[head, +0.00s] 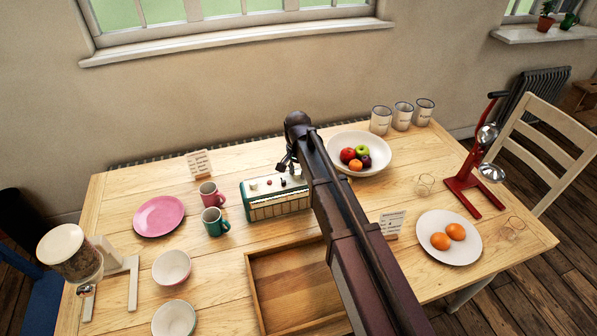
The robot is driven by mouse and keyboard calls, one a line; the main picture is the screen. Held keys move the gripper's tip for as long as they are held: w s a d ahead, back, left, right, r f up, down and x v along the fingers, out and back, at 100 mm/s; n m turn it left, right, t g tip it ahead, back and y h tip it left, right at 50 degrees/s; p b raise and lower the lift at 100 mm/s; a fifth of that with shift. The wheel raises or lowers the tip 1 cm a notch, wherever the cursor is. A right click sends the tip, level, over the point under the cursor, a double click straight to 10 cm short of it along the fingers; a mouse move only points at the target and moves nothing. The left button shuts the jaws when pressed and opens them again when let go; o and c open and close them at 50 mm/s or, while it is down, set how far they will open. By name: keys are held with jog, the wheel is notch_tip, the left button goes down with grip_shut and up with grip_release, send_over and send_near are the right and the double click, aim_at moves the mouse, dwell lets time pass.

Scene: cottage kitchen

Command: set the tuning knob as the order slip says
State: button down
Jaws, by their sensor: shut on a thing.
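A green and cream radio (277,207) stands near the middle of the table, with several small knobs (268,183) on its top. My gripper (288,169) points down over the right part of the radio's top, shut on what appears to be the tuning knob. The arm and fingers hide most of that knob, so its setting cannot be read. A white slip (199,163) stands in a wooden holder behind the pink plate. Another slip (391,223) stands right of my arm. The writing on both is too small to read.
Red and green mugs (212,222) stand just left of the radio. A wooden tray (262,290) lies in front of it. A fruit bowl (376,143) is behind right, and a plate of oranges (463,252) is at right. A pink plate (158,215) lies left.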

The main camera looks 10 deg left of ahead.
jog(key=shift+w+m, duration=0.1)
jog(key=shift+m, duration=0.3)
jog(key=shift+c, duration=1.5)
grip_release()
jog(key=shift+r, duration=0.1)
